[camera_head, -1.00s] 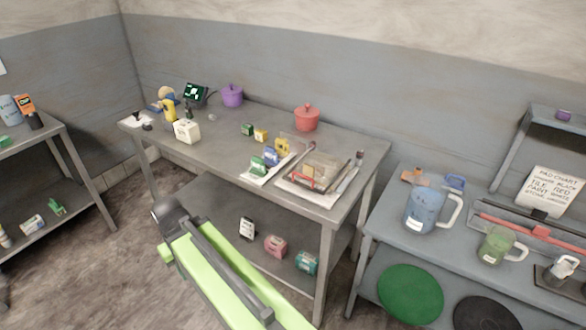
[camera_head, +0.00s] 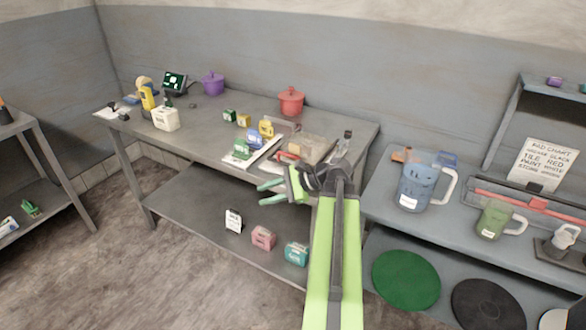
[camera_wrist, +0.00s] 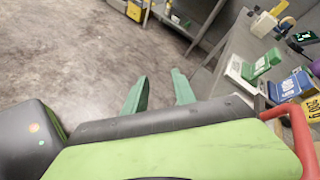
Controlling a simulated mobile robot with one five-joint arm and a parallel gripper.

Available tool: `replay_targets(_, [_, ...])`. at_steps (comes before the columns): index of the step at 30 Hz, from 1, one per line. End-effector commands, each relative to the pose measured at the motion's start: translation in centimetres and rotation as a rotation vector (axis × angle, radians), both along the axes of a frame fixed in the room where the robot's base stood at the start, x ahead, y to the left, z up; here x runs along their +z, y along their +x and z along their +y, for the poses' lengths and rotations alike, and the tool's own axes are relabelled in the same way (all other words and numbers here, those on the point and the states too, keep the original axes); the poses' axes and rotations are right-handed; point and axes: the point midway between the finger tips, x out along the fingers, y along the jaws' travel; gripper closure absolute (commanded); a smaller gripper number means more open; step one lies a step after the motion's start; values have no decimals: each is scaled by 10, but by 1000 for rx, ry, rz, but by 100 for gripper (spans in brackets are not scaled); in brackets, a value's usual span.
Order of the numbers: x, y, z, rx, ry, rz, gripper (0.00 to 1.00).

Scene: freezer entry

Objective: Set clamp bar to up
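A red bar (camera_head: 287,156) shows on the near right end of the long metal table, partly hidden behind my arm. It also shows as a curved red bar (camera_wrist: 297,125) at the right edge of the wrist view. A second, long straight red bar (camera_head: 530,216) lies across a grey fixture on the right bench. I cannot tell from the frames which is the clamp bar. My gripper (camera_head: 268,192) is in front of the long table's edge, apart from both bars. Its green fingers (camera_wrist: 160,88) are apart and nothing shows between them.
The long table (camera_head: 205,145) holds several small boxes and a red pot (camera_head: 291,101). A blue jug (camera_head: 416,188) and a green jug (camera_head: 493,221) stand on the right bench. The lower shelf holds small boxes. Open floor lies at the left front.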

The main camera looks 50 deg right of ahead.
Motion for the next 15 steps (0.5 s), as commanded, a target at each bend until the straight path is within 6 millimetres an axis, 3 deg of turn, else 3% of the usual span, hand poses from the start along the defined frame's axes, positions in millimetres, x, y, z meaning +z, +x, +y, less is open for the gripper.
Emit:
replay_targets(1, [1,-25,-42,-123,105,-36,67])
replay_targets(3, [19,-57,-86,-255,245,-93,67])
replay_targets(6, [40,-98,-129,-376,391,-163,67])
replay_targets(10, [58,-138,-162,-463,510,-233,67])
replay_targets(15, [68,-154,-174,-492,559,-262,67])
